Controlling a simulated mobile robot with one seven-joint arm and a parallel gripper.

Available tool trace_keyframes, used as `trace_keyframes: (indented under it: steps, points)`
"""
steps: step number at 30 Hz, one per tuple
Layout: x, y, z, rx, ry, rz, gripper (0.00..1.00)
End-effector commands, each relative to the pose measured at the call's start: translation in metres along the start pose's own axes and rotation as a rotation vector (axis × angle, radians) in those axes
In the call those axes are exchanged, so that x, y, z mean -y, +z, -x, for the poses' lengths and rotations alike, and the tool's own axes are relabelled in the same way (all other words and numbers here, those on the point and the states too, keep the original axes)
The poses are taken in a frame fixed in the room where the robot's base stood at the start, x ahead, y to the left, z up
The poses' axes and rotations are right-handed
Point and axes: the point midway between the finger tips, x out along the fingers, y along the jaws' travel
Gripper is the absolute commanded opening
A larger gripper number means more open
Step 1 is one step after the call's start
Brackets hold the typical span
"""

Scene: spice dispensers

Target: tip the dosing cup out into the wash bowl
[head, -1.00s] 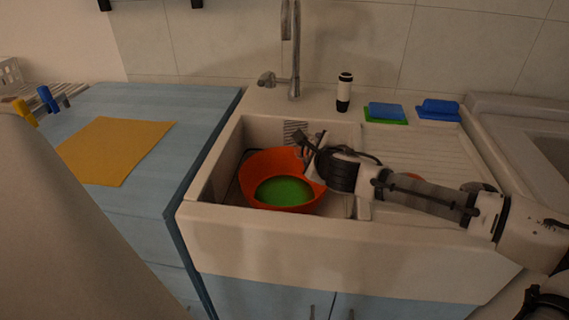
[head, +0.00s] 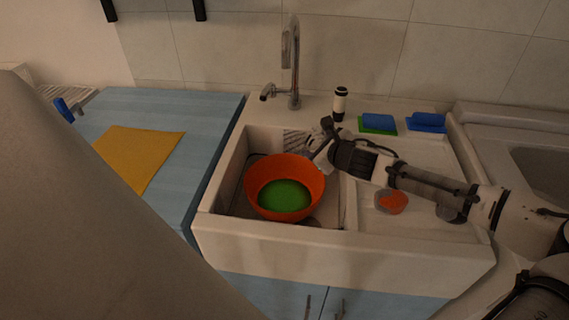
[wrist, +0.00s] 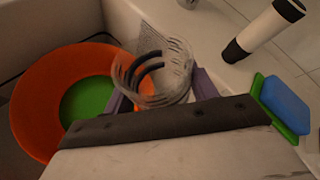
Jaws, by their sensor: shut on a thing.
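The wash bowl (head: 312,190) is orange with a green inner bottom and sits in the sink. It also shows at the left of the wrist view (wrist: 30,110). My gripper (head: 322,142) is at the bowl's far right rim in the head view. In the wrist view my gripper (wrist: 160,95) has its two purple-grey fingers on either side of a clear, ribbed dosing cup (wrist: 165,82) and is shut on it. The cup overlaps the bowl's right rim in that view. I cannot tell its tilt or whether anything is in it.
The tap (head: 294,75) stands behind the sink. A black-and-white bottle (head: 339,104) stands on the back ledge, with blue and green sponges (head: 378,123) to its right. A small orange-filled container (head: 391,202) is on the drainboard below my arm. A yellow mat (head: 140,155) lies on the blue counter.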

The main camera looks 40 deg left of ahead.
Motion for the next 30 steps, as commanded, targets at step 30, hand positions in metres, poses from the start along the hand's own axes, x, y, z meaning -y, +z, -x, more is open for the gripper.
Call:
trace_keyframes:
  steps: [30]
  points:
    - [0.05, 0.013, 0.02, 0.132, 0.186, -0.447, 0.31]
